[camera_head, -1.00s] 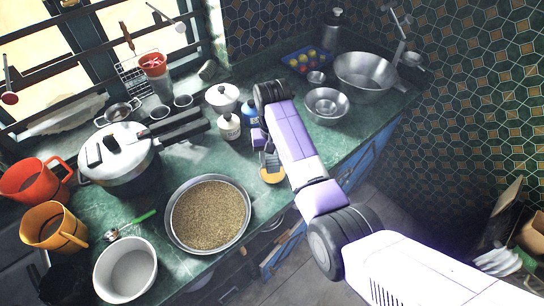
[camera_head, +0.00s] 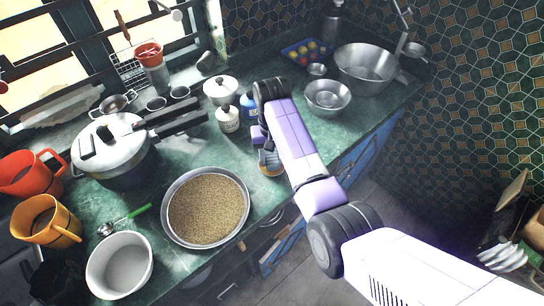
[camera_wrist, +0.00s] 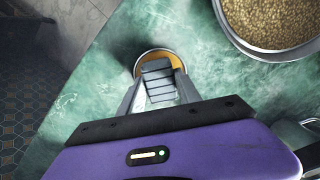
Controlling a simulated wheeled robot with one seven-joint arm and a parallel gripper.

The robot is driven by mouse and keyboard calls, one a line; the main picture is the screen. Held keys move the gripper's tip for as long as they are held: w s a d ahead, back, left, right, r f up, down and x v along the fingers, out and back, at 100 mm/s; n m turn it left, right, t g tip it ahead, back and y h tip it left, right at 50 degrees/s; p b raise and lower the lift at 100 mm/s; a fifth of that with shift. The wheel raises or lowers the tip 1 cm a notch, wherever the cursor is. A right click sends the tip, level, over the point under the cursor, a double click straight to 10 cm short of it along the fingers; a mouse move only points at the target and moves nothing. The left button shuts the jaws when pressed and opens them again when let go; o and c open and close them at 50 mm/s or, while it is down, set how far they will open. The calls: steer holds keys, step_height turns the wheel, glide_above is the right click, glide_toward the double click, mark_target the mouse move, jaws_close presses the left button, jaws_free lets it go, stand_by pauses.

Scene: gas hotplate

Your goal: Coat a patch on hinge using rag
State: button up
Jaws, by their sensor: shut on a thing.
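My gripper (camera_head: 268,158) points down over the green counter's front edge, right of the pan of grain. In the wrist view its two fingers (camera_wrist: 158,90) close on a grey, ridged thing (camera_wrist: 157,78); I cannot tell whether this is the rag. I cannot make out a hinge or any coated patch in either view.
The pan of grain (camera_head: 207,208) is close on the left. A white bottle (camera_head: 228,120) and blue bottle (camera_head: 249,106) stand behind my gripper. A metal bowl (camera_head: 327,97) is to the right. Blue cabinet fronts (camera_head: 364,160) are below the counter, with floor beyond.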

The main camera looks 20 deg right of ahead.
mark_target(272, 158)
steer(key=shift+f, duration=0.5)
stand_by(0.5)
steer(key=shift+s+f, duration=0.15)
steer(key=shift+f, duration=0.05)
stand_by(1.4)
step_height(272, 158, up, 5)
steer(key=p, duration=0.4)
steer(key=shift+r, duration=1.15)
